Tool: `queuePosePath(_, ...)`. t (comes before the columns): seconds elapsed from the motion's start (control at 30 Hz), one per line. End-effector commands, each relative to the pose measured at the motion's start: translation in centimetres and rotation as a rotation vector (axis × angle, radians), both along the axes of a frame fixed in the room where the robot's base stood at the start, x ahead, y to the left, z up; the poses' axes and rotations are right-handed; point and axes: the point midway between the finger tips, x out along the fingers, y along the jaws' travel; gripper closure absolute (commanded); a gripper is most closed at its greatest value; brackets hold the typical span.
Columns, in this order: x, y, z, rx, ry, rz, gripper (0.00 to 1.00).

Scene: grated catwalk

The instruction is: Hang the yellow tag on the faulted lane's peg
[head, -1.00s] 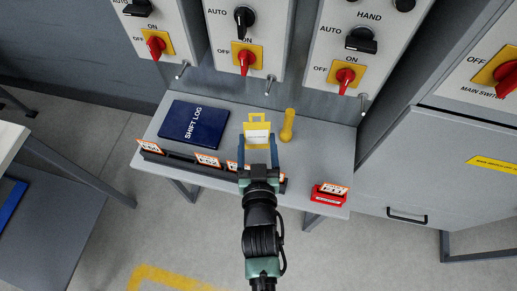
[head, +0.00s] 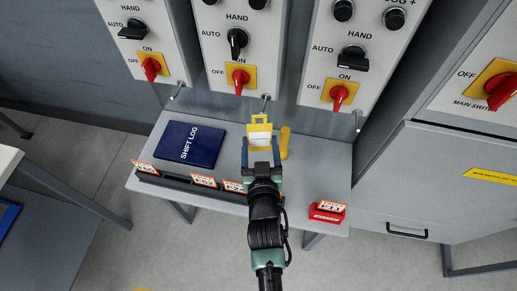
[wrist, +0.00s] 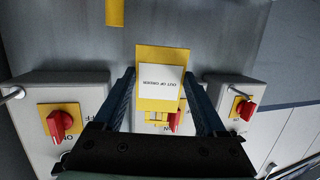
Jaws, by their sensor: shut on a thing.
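In the head view the tag's loop appears just below the middle peg; I cannot tell the gap in depth. The switches on the panels are red on yellow plates. Which lane is faulted cannot be told here.
On the bench (head: 318,165) lie a blue shift log (head: 190,145), a yellow cylindrical object (head: 285,143), a dark rack (head: 170,180) with orange-edged cards, and a red holder (head: 327,214) with a card. A grey main-switch cabinet (head: 425,175) stands at the right.

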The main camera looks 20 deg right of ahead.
Motion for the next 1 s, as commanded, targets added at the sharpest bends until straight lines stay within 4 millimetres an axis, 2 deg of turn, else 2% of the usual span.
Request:
queuePosePath(0.67,3.5,-2.3,-0.1,-0.001,-0.003,0.0,0.67)
queuePosePath(1.0,4.5,-2.9,-1.1,-0.001,-0.003,0.001,0.67)
